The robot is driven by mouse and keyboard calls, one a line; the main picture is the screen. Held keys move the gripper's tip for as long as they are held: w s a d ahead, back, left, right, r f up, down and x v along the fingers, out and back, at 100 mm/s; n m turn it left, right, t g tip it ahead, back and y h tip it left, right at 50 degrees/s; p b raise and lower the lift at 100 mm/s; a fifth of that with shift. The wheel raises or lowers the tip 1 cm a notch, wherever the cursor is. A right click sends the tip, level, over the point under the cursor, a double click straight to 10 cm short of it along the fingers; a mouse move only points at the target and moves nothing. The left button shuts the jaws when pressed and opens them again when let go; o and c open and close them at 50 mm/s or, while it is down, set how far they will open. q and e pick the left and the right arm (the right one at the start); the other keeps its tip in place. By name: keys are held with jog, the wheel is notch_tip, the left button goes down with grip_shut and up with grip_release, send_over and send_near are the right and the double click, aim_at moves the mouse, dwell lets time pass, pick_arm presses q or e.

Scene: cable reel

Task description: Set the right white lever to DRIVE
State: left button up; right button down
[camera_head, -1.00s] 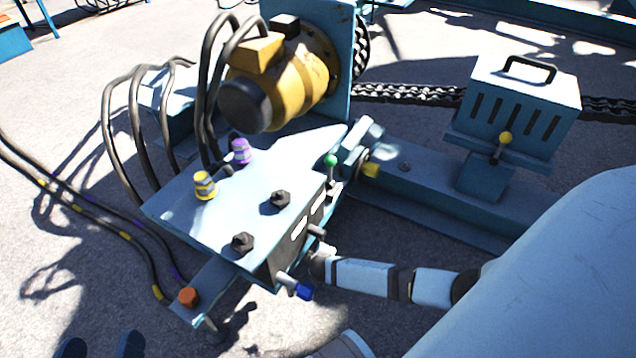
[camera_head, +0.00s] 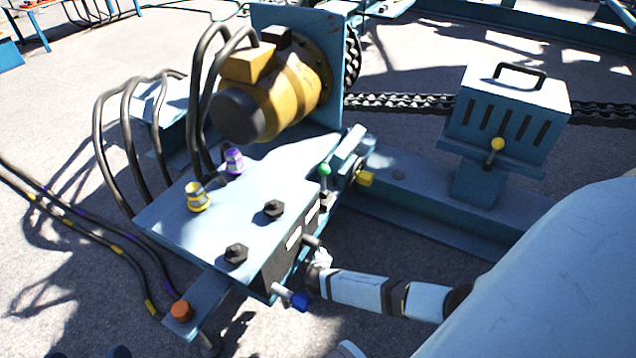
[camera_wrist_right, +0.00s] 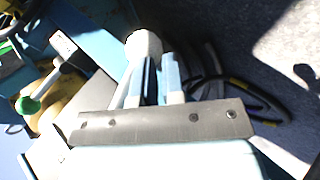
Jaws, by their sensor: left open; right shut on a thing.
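A blue control box (camera_head: 222,212) stands in the middle of the head view, with two white labels on its dark front face; their text is too small to read. A white lever end (camera_head: 322,257) shows low in front of that face, at the tip of my right arm. In the right wrist view it is a white rounded knob (camera_wrist_right: 143,44) at the fingertips of my right gripper (camera_wrist_right: 152,68), which is shut on it. The lever's shaft is mostly hidden. My left gripper (camera_head: 90,354) shows only as dark fingertips at the bottom left edge, apart and empty.
A green-knobbed lever (camera_head: 325,170) stands at the box's far end, also seen in the wrist view (camera_wrist_right: 28,105). A blue-capped fitting (camera_head: 299,301) sticks out near my right arm. A yellow motor (camera_head: 270,100) and black hoses stand behind.

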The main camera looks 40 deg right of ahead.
notch_tip(320, 180, up, 14)
jog(key=p, duration=0.8)
send_over(317, 243)
jog(key=shift+r, duration=0.2)
pick_arm(q)
notch_tip(317, 243, up, 7)
jog(key=a+n+t+y+p, duration=0.1)
jog(key=t+p, duration=0.1)
jog(key=shift+s+a+f+n, duration=0.15)
jog(key=shift+s+f+n, duration=0.05)
jog(key=shift+n, duration=0.2)
pick_arm(e)
jog(key=r, duration=0.3)
jog(key=s+r, duration=0.1)
jog(key=r, duration=0.1)
jog(key=shift+a+r, duration=0.15)
jog(key=shift+r, duration=0.15)
